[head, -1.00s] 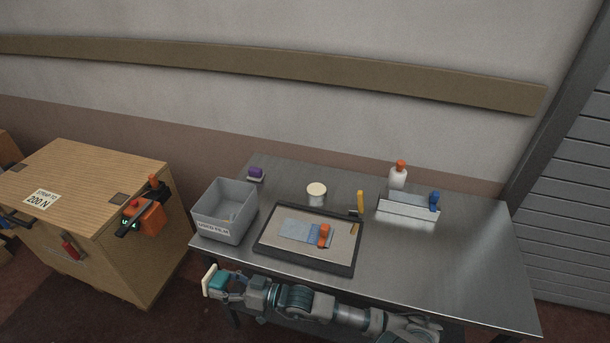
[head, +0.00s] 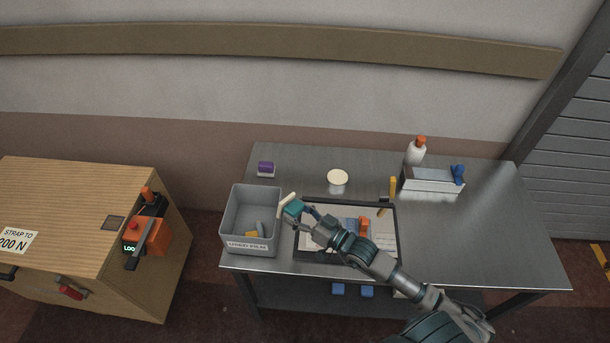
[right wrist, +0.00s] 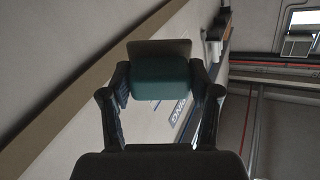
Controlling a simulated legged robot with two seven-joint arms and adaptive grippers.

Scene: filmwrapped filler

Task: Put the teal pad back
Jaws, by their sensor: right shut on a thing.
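The teal pad (head: 293,209) is a teal block with a flat cream face. My right gripper (head: 299,212) is shut on it and holds it above the left edge of the black-framed tray, just right of the grey bin. The cream face points to the upper left, towards the bin. In the right wrist view the teal pad (right wrist: 160,82) sits between the two fingers of my right gripper (right wrist: 160,76), its flat plate at the far side. My left gripper is not in view.
The grey bin (head: 233,222) holds small yellow and grey bits. The tray (head: 396,250) carries a blue-grey sheet and an orange-handled tool (head: 363,228). Behind stand a purple pad (head: 265,168), a round cream-topped tub (head: 337,177), a white bottle (head: 415,154) and a holder (head: 428,182). The table's right side is clear.

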